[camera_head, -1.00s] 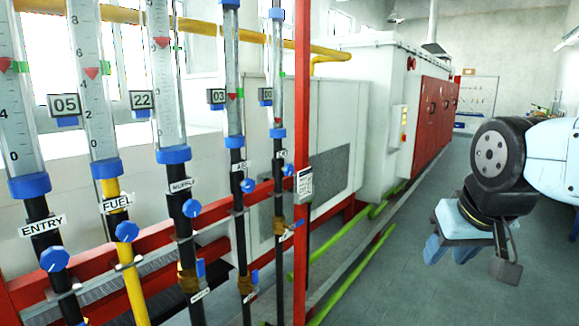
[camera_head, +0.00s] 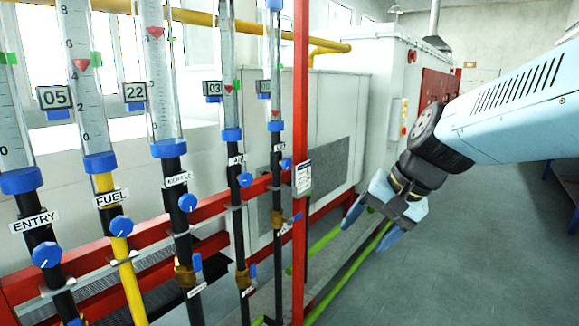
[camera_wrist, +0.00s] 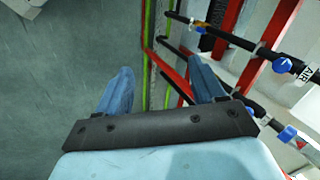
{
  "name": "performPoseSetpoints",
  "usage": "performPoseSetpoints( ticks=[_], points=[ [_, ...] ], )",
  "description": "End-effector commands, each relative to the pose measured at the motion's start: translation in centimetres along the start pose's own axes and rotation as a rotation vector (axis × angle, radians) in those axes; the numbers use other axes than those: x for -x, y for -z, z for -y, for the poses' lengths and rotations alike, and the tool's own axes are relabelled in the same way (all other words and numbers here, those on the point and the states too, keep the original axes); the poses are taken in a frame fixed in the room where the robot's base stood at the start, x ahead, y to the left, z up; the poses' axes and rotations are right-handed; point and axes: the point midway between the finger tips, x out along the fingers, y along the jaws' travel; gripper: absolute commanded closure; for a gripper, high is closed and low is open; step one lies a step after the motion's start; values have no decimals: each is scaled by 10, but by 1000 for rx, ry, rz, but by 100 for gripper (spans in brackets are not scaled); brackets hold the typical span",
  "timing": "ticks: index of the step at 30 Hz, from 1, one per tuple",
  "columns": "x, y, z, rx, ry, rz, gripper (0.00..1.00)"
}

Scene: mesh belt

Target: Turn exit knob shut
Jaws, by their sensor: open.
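The exit knob (camera_head: 286,163) is a small blue dial on the black pipe farthest right in the row in the head view. Its label, just above, is partly hidden and hard to read. My gripper (camera_head: 368,230) hangs to the right of this pipe and of the red post, apart from both, fingers pointing down and open with nothing between them. In the wrist view my gripper (camera_wrist: 162,68) shows both blue fingers spread.
A red post (camera_head: 301,120) with a white tag stands between my gripper and the exit pipe. Pipes labelled ENTRY, FUEL (camera_head: 113,199) and others carry more blue knobs to the left. Green pipes (camera_head: 345,260) run low behind my gripper. The floor (camera_head: 480,260) at right is clear.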

Motion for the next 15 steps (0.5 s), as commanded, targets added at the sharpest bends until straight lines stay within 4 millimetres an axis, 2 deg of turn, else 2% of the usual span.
performPoseSetpoints(
  ticks=[3, 8, 15],
  points=[
    [-20, 16, 28, -176, 115, 94, 31],
    [-40, 44, 67, -422, 279, 212, 31],
    [-66, 107, 112, -802, 529, 377, 31]
  ],
)
